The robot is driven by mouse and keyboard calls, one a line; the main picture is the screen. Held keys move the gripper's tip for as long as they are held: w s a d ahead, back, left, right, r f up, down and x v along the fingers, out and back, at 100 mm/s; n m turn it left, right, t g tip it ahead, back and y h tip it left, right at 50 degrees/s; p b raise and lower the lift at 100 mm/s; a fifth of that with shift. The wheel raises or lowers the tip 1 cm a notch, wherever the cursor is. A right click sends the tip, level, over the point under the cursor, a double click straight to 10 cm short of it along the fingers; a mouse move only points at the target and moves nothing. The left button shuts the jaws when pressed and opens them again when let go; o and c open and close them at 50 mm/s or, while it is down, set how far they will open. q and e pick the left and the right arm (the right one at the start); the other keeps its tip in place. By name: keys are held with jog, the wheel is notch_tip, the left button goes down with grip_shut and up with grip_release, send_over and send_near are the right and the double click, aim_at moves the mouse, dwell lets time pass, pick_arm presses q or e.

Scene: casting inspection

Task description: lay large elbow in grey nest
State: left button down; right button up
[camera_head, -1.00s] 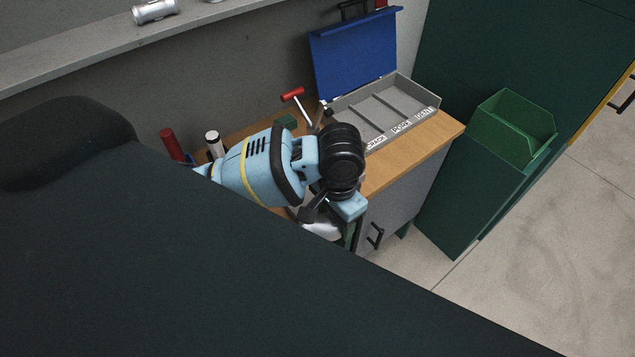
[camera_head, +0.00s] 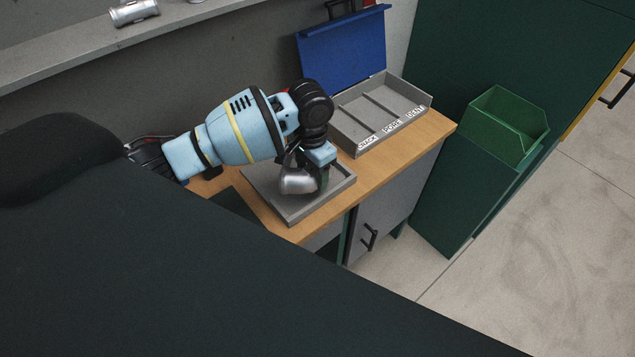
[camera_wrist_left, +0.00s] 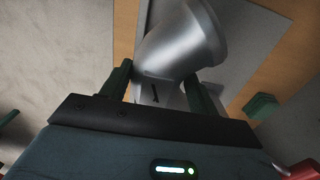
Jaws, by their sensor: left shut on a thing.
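My left gripper (camera_head: 322,180) is shut on the large elbow (camera_head: 297,181), a silvery bent pipe casting. In the head view the elbow is over the grey nest (camera_head: 291,216), a shallow grey tray on the wooden bench top. I cannot tell whether it touches the nest floor. In the left wrist view the elbow (camera_wrist_left: 183,45) sits between the two green fingers (camera_wrist_left: 160,88), its flared end away from me, with a small dark mark on its near end. The grey nest (camera_wrist_left: 246,20) lies beneath it there. My right gripper is not in view.
A grey sorting tray (camera_head: 429,101) with labelled compartments and a raised blue lid (camera_head: 343,48) stands behind on the wooden bench (camera_head: 400,155). A green bin (camera_head: 507,125) stands to the right. A shelf (camera_head: 75,50) with metal castings (camera_head: 134,12) runs along the upper left.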

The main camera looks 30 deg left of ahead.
pick_arm(q)
jog(key=shift+w+a+r, duration=0.15)
jog(key=shift+w+a, duration=0.1)
jog(key=shift+w, duration=0.15)
jog(key=shift+w+a, duration=0.2)
jog(key=shift+w+a+f, duration=0.1)
jog(key=shift+f, duration=1.7)
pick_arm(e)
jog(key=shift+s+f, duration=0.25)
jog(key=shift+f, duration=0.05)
pick_arm(q)
jog(key=shift+f, duration=0.3)
